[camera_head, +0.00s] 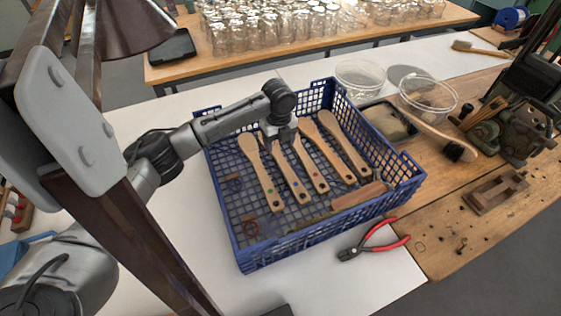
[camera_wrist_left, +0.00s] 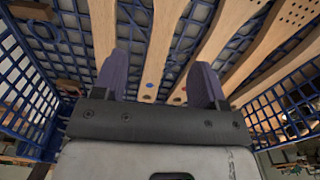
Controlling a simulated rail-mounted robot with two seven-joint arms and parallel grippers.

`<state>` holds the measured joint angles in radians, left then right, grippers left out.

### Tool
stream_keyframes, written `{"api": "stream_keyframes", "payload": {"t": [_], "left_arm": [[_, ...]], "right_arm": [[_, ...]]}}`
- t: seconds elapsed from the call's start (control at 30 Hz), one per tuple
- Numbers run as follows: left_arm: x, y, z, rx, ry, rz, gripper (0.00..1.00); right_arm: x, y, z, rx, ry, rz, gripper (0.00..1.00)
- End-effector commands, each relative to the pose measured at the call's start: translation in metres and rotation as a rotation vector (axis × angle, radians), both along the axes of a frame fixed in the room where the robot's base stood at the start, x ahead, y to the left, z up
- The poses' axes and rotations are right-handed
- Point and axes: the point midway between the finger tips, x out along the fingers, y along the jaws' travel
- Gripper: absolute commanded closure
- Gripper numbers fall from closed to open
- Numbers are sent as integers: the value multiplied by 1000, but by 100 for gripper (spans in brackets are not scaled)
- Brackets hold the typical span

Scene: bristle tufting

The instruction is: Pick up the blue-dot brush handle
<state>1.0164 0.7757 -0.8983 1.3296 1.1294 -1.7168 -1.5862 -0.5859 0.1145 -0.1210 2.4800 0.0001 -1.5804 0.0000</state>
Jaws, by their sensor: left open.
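The blue-dot brush handle (camera_head: 291,175) is a pale wooden paddle lying in the blue mesh crate (camera_head: 240,258), between the green-dot handle (camera_head: 262,178) and the red-dot handle (camera_head: 311,166). My left gripper (camera_head: 279,138) is over the far part of the handles and hides part of the blue-dot one. In the left wrist view the left gripper (camera_wrist_left: 160,78) is open, one dark finger on each side. The blue-dot handle (camera_wrist_left: 164,35) shows between the fingers, its blue dot near the palm. Whether the fingers touch it cannot be told. My right gripper is not in view.
Another wooden handle (camera_head: 344,147) and a wooden-gripped tool (camera_head: 358,196) also lie in the crate. Red-handled pliers (camera_head: 375,243) lie in front. Clear bowls (camera_head: 428,95), a brush (camera_head: 442,137) and a green machine (camera_head: 525,120) stand to the right.

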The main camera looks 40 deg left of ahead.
Motion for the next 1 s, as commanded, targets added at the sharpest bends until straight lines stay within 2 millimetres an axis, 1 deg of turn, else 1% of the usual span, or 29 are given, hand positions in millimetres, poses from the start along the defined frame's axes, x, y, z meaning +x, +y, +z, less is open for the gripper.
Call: {"api": "stream_keyframes", "payload": {"t": [0.03, 0.1, 0.33, 0.47, 0.67, 0.8, 1.0], "left_arm": [[0, 0, -8, 0, 0, 0, 34], [0, 0, -14, -1, 0, 0, 34], [0, -1, -22, 0, -1, -1, 34], [0, -1, -30, -1, 0, -1, 34], [-2, -5, -55, 0, 1, -2, 34], [-2, -5, -70, 0, 0, -1, 34], [-2, -4, -72, 1, -1, -1, 34]], "right_arm": [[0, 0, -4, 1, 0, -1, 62], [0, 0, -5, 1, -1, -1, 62], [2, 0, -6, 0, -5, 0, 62], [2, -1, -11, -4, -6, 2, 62], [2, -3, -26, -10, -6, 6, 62], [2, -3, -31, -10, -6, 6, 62], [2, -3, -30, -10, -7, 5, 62]]}}
